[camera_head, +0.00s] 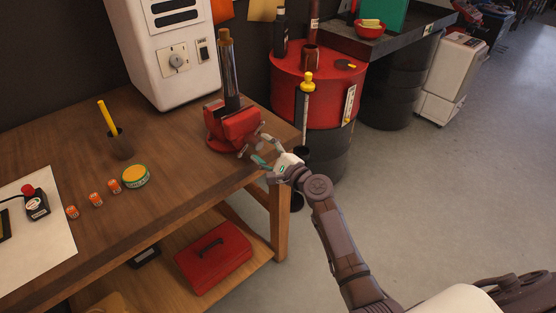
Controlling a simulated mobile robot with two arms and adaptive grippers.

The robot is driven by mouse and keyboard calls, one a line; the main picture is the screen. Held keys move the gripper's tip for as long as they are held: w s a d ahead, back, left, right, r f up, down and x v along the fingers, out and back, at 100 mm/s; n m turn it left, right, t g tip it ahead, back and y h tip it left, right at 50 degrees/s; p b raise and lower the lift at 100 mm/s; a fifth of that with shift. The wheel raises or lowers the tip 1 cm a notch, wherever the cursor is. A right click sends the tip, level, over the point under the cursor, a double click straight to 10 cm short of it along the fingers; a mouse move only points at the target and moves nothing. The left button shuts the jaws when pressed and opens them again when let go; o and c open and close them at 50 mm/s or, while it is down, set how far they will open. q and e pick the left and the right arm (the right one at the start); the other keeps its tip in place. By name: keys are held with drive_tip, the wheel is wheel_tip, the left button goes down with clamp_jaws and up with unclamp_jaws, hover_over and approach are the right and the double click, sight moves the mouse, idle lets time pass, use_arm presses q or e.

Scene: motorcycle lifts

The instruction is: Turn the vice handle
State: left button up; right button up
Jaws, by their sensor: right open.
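The red vice (228,128) is fixed near the right end of the wooden workbench. A dark upright cylinder with a wooden-coloured top (230,72) stands at its jaws. My right gripper (259,150) is open at the front right side of the vice, its fingers spread toward it. The vice handle is small and partly hidden near my fingers, and I cannot tell whether they touch it. My left gripper is not in view.
The wooden workbench (175,195) carries small orange cans (96,199), a round green-and-yellow tin (136,176) and a dark cup (119,146). A red drum (335,90) stands close behind my right gripper. A red toolbox (214,258) is on the lower shelf. Floor at right is clear.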

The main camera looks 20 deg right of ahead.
drive_tip(key=v, duration=1)
drive_tip(key=shift+s, duration=0.3)
drive_tip(key=shift+d, duration=0.15)
drive_tip(key=s+a+f+n+g+h, duration=0.1)
drive_tip(key=s+f+n+g, duration=0.25)
drive_tip(key=f, duration=0.75)
drive_tip(key=s+f+n+g+h, duration=0.2)
drive_tip(key=s+f, duration=0.3)
drive_tip(key=f, duration=0.7)
drive_tip(key=s+a+f+n+g+h, duration=0.1)
drive_tip(key=s+f+n+g, duration=0.3)
drive_tip(key=f, duration=0.7)
drive_tip(key=s+f+n+g, duration=0.2)
drive_tip(key=s+f+n, duration=0.2)
drive_tip(key=s, duration=0.8)
drive_tip(key=s+f+n+g+h, duration=0.1)
drive_tip(key=s+f+n+g, duration=0.1)
drive_tip(key=s+f+n, duration=0.3)
drive_tip(key=s+d+f+n+g+h, duration=0.1)
drive_tip(key=s+f+n, duration=0.4)
drive_tip(key=s+f, duration=0.5)
drive_tip(key=s+g, duration=0.1)
drive_tip(key=s, duration=0.8)
drive_tip(key=shift+f, duration=0.2)
drive_tip(key=shift+d+g, duration=0.1)
drive_tip(key=shift+g, duration=0.15)
drive_tip(key=shift+c, duration=0.2)
